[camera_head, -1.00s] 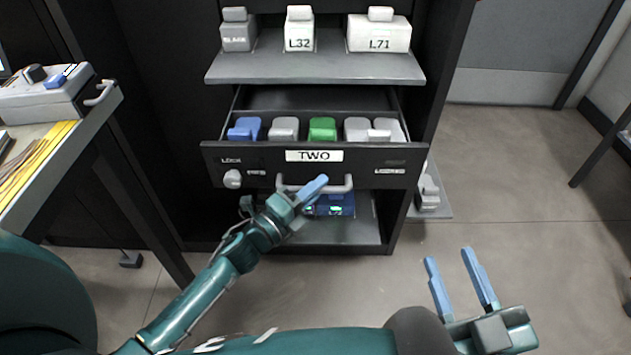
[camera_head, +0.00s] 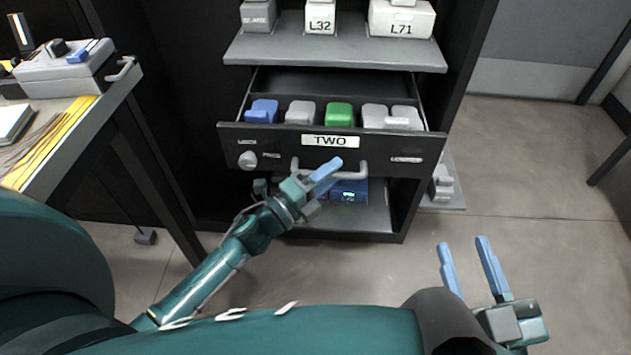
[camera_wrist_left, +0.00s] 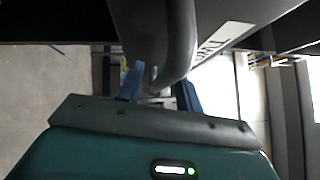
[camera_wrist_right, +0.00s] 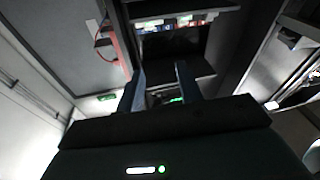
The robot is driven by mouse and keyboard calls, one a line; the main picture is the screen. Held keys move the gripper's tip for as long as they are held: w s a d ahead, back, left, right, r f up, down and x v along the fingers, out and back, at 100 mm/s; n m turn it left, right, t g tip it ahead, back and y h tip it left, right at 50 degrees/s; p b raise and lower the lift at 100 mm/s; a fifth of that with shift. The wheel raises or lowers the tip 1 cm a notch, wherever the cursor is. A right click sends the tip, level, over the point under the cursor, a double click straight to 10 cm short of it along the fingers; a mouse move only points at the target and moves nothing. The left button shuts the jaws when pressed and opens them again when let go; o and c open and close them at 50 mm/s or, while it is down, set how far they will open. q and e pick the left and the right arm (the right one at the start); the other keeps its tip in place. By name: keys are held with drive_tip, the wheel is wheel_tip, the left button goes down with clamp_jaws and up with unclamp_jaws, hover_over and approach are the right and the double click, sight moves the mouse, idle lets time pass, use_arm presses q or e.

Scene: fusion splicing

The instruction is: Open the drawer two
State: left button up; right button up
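Drawer two is the black drawer labelled TWO (camera_head: 329,141). It is pulled out of the cabinet and shows a row of blue, grey and green blocks inside. Its grey bar handle (camera_head: 352,175) is on the front. My left gripper (camera_head: 325,172) is at the handle; in the left wrist view its blue fingers (camera_wrist_left: 160,92) stand apart on either side of the handle bar (camera_wrist_left: 178,40). Firm contact cannot be told. My right gripper (camera_head: 469,270) is open and empty, low at the right, away from the cabinet.
A shelf (camera_head: 335,52) with labelled boxes is above the drawer. A lower shelf (camera_head: 372,217) holds a blue device (camera_head: 349,191). A side table (camera_head: 112,100) with a grey machine (camera_head: 66,70) stands at the left. The floor (camera_head: 540,180) at the right is clear.

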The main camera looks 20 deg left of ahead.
use_arm(q)
drive_tip(key=p+v, duration=0.1)
drive_tip(key=v, duration=1.2)
drive_tip(key=shift+p, duration=0.35)
